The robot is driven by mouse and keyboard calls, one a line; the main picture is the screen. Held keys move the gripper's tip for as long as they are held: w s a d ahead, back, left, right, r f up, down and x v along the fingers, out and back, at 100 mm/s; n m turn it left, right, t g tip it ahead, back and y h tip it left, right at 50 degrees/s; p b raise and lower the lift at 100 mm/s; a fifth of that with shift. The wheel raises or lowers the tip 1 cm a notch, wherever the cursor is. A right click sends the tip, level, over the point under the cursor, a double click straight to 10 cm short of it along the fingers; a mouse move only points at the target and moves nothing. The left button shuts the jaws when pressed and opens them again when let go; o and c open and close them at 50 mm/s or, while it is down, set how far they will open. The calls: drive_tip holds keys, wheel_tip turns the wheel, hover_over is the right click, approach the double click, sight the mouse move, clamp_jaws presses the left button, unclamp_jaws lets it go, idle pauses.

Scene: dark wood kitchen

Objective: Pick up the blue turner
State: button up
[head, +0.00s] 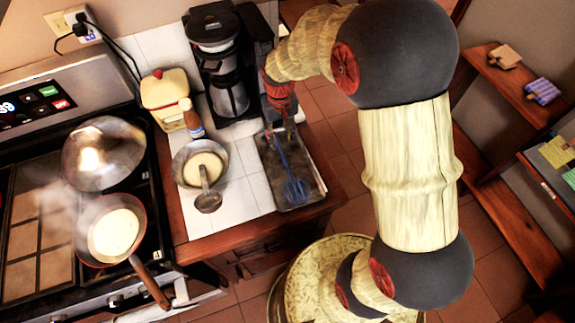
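The blue turner (296,188) lies on a dark metal tray (311,163) at the right end of the counter. Its slotted head points toward the front of the tray, and its handle runs back toward my gripper. My gripper (280,133) points down over the back part of the tray, close to the handle's far end. Its two fingers look apart, one on each side of the handle's line. I cannot tell whether they touch the handle or how high they are above the tray.
A coffee maker (221,65) stands behind the tray. Left of it are a yellow toaster-like box (165,95), a bottle (193,120) and a pan with a ladle (187,165). A steaming pan (104,238) and a metal wok (88,165) sit on the stove. Shelves (510,90) stand at right.

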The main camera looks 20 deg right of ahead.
sight(282, 156)
drive_tip(key=shift+s+a+f, duration=0.1)
drive_tip(key=shift+f, duration=0.85)
drive_tip(key=f, duration=0.1)
drive_tip(key=s+f+b, duration=0.1)
drive_tip(key=f, duration=0.2)
drive_tip(key=shift+s+f+b, duration=0.25)
drive_tip(key=shift+f+b, duration=0.1)
drive_tip(key=shift+b, duration=0.05)
drive_tip(key=shift+w+f, duration=0.1)
drive_tip(key=shift+f, duration=0.2)
drive_tip(key=shift+c, duration=0.3)
clamp_jaws()
drive_tip(key=shift+r, duration=0.1)
